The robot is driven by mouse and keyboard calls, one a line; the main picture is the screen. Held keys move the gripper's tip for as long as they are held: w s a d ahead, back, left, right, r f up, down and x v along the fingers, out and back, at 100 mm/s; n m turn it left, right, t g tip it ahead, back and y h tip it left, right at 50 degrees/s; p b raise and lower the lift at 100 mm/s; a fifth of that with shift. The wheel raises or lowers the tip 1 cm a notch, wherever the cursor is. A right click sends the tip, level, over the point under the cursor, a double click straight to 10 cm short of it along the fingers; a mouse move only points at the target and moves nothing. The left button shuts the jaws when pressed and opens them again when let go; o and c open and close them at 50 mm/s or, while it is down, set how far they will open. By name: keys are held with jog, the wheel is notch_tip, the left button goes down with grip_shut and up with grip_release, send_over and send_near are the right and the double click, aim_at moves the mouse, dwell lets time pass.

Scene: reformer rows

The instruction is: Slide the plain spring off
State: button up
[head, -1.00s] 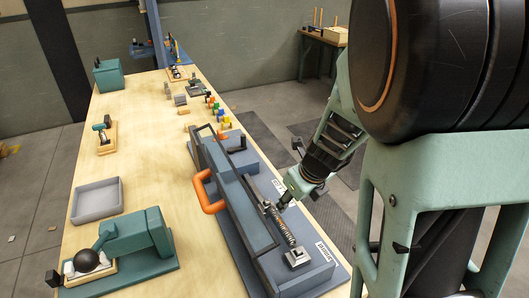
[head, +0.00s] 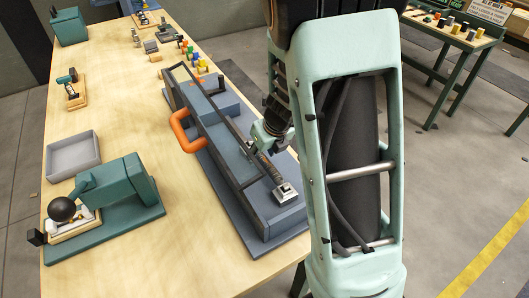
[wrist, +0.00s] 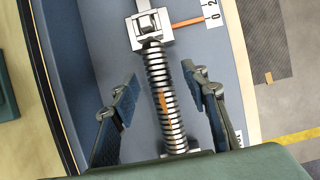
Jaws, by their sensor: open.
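A coiled metal spring (wrist: 160,85) sits on the blue-grey fixture (head: 232,160), running up to a square metal block (wrist: 152,28). An orange mark shows midway along the spring. In the head view the spring (head: 268,166) shows between my gripper and the block (head: 284,193). My gripper (wrist: 167,88) is open, with one blue-padded finger on each side of the spring. In the wrist view there are gaps between the fingers and the coils. In the head view my gripper (head: 258,148) is partly hidden by my arm. The spring's near end is cut off by my wrist housing.
An orange handle (head: 182,131) stands out from the fixture's left side. A green press (head: 125,196) and a grey tray (head: 73,154) are to its left. Several coloured pieces (head: 190,54) lie beyond it. The wooden table (head: 120,115) is clear between them.

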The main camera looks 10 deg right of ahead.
jog(key=shift+f, duration=0.2)
grip_shut()
jog(key=shift+r+p, duration=2.8)
jog(key=shift+p, duration=0.15)
